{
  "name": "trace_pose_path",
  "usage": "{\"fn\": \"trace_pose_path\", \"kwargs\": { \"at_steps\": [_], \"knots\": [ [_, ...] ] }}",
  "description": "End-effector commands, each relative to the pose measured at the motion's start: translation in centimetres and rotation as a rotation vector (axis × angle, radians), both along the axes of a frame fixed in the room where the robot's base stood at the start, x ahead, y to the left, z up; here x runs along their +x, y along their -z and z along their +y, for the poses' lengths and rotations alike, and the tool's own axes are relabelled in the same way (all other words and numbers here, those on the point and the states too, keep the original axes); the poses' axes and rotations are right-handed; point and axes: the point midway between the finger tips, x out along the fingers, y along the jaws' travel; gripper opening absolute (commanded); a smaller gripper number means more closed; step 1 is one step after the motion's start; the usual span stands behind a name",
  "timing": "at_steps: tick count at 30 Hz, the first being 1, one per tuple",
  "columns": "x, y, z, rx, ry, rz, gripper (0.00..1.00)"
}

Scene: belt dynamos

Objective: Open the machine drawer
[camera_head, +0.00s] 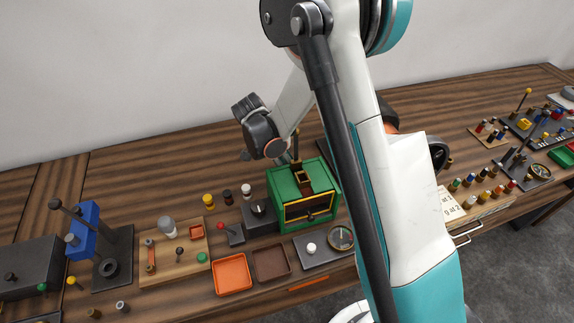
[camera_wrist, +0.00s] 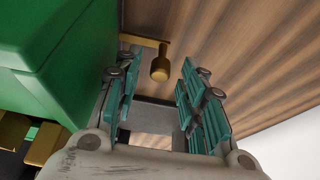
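The machine is a green box (camera_head: 277,187) with a yellow-framed dark front and brown parts on top, in the middle of the bench. Its dark front panel (camera_head: 308,208) looks closed; I cannot tell for sure which part is the drawer. In the wrist view, the green box (camera_wrist: 45,50) fills the left side. My gripper (camera_wrist: 158,88) is open, its teal fingers apart. A brass knob on a short bar (camera_wrist: 160,68) shows between and just beyond the fingertips; I cannot tell whether they touch it. In the head view, my wrist is behind the box and the fingers are not clear.
An orange tray (camera_head: 232,274) and a brown tray (camera_head: 271,262) lie in front of the box. A gauge plate (camera_head: 318,252) is at its front right. A blue device (camera_head: 84,228) stands at left. A metal handle (camera_head: 466,238) is on the bench front. My arm hides the middle right.

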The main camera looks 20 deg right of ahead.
Motion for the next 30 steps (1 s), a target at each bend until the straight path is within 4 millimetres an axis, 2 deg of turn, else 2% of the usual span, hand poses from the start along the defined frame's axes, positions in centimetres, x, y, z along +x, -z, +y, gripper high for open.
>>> {"fn": "trace_pose_path", "kwargs": {
  "at_steps": [11,16,23,30],
  "knots": [
    [0.0,0.5,-0.3,0.000,0.000,0.000,0.38],
    [0.0,0.5,-0.2,0.000,0.000,0.000,0.01],
    [0.3,0.6,-0.2,0.000,0.000,0.000,0.00],
    [4.4,0.7,-0.3,0.000,0.001,0.000,0.00]
  ]
}}
